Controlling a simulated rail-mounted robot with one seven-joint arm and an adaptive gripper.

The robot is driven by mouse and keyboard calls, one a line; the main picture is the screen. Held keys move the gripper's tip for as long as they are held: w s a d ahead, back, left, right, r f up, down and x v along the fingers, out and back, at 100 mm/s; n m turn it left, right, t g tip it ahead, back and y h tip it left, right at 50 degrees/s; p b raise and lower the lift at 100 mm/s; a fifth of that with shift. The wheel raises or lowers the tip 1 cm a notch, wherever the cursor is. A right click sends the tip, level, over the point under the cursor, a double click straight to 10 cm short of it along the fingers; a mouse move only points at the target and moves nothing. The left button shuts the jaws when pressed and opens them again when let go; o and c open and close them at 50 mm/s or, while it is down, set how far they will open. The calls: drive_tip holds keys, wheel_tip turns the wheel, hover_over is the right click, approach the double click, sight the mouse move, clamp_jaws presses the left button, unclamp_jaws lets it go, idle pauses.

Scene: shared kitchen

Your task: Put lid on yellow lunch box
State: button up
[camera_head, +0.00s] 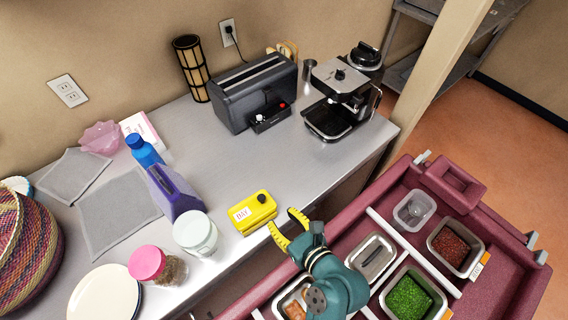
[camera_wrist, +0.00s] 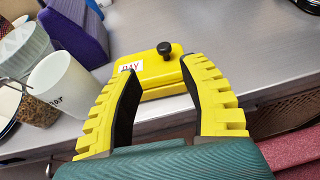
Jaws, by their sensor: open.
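The yellow lunch box (camera_head: 243,221) stands on the grey counter near its front edge. A yellow lid with a black knob (camera_head: 262,198) appears to lie on top of it, with a white label at its left. In the wrist view, the yellow lid (camera_wrist: 158,70) shows above a yellow lower part (camera_wrist: 165,91); I cannot tell whether it is fully seated. My gripper (camera_head: 282,220) is open, just right of and in front of the box. In the wrist view, its yellow fingers (camera_wrist: 160,66) reach toward the box with nothing held between them.
A toaster (camera_head: 258,92) and coffee machine (camera_head: 340,95) stand behind. A maroon cart (camera_head: 510,275) with food containers is at right. Counter behind the box is clear.

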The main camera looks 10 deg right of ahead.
drive_tip(key=w+d+r+n+t+h, duration=0.1)
drive_tip(key=w+r+n+t, duration=0.1)
drive_tip(key=r+n, duration=0.85)
drive_tip(key=w+r+n+t+h, duration=0.2)
drive_tip(key=r+n, duration=0.5)
drive_tip(key=r, duration=0.6)
drive_tip(key=s+r+n+t+h, duration=0.1)
drive_tip(key=s+r+n+t, duration=0.2)
drive_tip(key=r+n, duration=0.3)
drive_tip(key=s+r+n+t+h, duration=0.2)
drive_tip(key=s+r+n, duration=0.2)
drive_tip(key=r, duration=0.9)
drive_tip(key=d+n, duration=0.1)
drive_tip(key=n, duration=0.2)
drive_tip(key=shift+s+r+t, duration=0.25)
drive_tip(key=shift+r+t, duration=0.05)
drive_tip(key=shift+t, duration=0.1)
